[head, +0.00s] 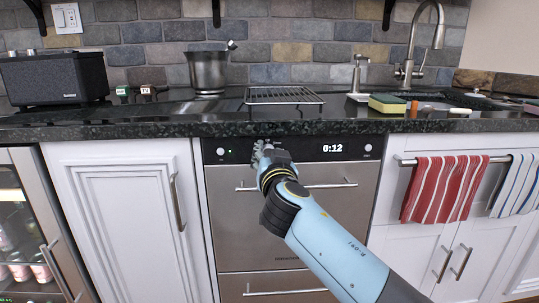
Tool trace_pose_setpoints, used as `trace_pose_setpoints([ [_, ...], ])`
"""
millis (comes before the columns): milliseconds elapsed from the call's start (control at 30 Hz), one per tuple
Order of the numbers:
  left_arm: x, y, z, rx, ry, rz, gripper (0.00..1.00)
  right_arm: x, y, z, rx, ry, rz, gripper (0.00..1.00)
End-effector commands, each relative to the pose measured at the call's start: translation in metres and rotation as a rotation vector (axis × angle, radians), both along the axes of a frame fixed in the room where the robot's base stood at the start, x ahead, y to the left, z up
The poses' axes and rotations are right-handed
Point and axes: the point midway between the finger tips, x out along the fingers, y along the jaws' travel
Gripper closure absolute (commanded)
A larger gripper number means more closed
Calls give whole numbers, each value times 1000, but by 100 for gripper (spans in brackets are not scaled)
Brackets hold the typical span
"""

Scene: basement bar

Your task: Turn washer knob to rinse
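The washer (240,220) is a stainless steel front under the counter with a dark control panel (300,150) along its top. My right gripper (262,151) is at the panel's left-middle part, seen from behind. Its wrist hides what lies in front of the fingers, so a knob, its setting and any contact cannot be made out. My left gripper is not in view.
The black counter edge (150,131) runs just above the panel. On the counter are a metal bucket (208,73), a wire rack (283,96) and a sponge (387,103). Towels (443,188) hang at right.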

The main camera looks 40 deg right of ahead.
Motion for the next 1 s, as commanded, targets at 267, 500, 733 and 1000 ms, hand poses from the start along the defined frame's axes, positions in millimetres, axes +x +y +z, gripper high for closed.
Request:
trace_pose_setpoints([
  [267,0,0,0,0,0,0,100,0,0,0,-2,1,0,100],
  [500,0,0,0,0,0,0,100,0,0,0,-45,29,0,100],
  [733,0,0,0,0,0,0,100,0,1,0,-168,105,1,100],
  [1000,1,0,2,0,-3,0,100,0,1,1,-382,235,0,100],
])
